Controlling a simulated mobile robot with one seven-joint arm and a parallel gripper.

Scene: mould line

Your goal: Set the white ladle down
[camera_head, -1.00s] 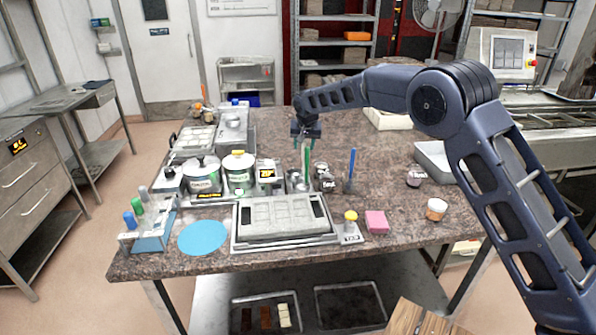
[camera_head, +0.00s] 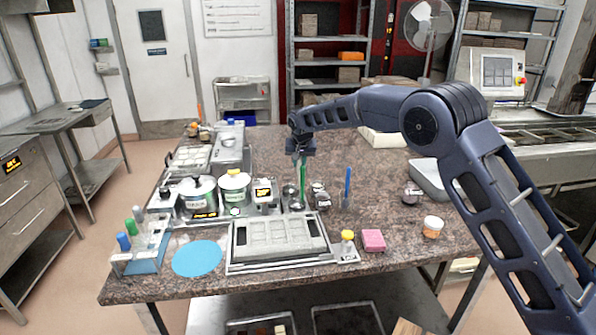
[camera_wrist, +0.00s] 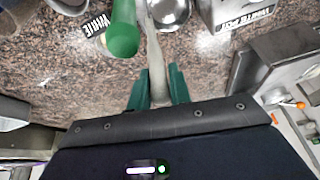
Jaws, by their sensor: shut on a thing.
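My gripper (camera_wrist: 158,78) has green fingers and is shut on the pale handle of the white ladle (camera_wrist: 156,62) in the wrist view. The handle runs up to the frame's top edge; its far end is not clearly visible. In the head view my gripper (camera_head: 300,153) points down over the row of pots on the worktop, and the white ladle is not clear there. A green upright handle (camera_head: 303,182) stands close by; it also shows beside the pale handle in the wrist view (camera_wrist: 122,30). A tag reading WHITE (camera_wrist: 97,25) lies to its left.
A blue upright handle (camera_head: 348,183) stands to the right. Lidded pots (camera_head: 198,195) stand left, one labelled white pot (camera_wrist: 245,15) in the wrist view. A grey mould (camera_head: 280,237) lies in front, with a pink block (camera_head: 373,240) beside it. The worktop's back right is fairly clear.

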